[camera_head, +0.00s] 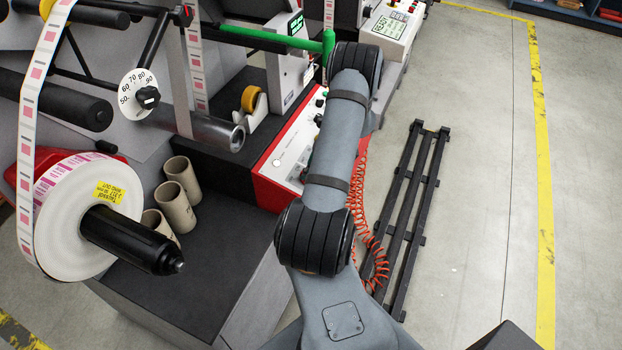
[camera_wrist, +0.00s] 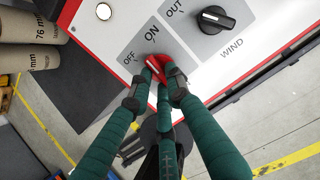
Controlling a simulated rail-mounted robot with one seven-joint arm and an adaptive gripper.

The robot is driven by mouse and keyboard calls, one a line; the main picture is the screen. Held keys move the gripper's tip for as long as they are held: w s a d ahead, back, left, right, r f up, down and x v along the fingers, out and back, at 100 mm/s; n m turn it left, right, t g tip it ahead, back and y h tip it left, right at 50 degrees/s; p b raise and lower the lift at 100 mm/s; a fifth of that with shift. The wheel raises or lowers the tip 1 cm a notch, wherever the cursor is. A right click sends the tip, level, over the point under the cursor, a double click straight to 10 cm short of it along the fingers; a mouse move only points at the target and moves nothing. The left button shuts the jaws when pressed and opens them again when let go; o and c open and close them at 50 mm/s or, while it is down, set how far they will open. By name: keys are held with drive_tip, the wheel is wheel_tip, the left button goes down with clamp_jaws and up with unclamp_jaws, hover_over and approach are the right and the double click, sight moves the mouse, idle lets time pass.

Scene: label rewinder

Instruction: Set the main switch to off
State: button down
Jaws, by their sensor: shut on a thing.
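The main switch (camera_wrist: 157,60) is a red knob on the light grey and white control panel (camera_wrist: 105,40) in the wrist view. The labels OFF and ON are printed beside its upper left side. My gripper (camera_wrist: 160,73) has green padded fingers that close around the red knob. The fingers cover much of the knob, and I cannot tell for sure which label it points to. In the head view the red-edged control panel (camera_head: 283,160) shows left of my arm; my arm hides the gripper and the switch.
A black WIND knob (camera_wrist: 213,19) sits right of the switch, near the label OUT. Cardboard cores (camera_head: 175,207) stand on the dark bench at left, near a label roll (camera_head: 75,225). A black rack (camera_head: 410,210) lies on the floor at right.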

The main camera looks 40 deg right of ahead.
drive_tip(key=n+b, duration=0.2)
drive_tip(key=n, duration=0.1)
drive_tip(key=n+b, duration=0.1)
drive_tip(key=n, duration=0.1)
drive_tip(key=shift+d+f+y, duration=0.15)
drive_tip(key=shift+d+y, duration=0.1)
drive_tip(key=shift+y, duration=0.05)
drive_tip(key=shift+n+g+b, duration=0.3)
drive_tip(key=shift+n+b, duration=0.25)
drive_tip(key=shift+n, duration=0.25)
drive_tip(key=shift+w, duration=0.1)
drive_tip(key=c, duration=1.7)
unclamp_jaws()
drive_tip(key=shift+o, duration=0.3)
drive_tip(key=v, duration=1.2)
drive_tip(key=shift+d, duration=0.15)
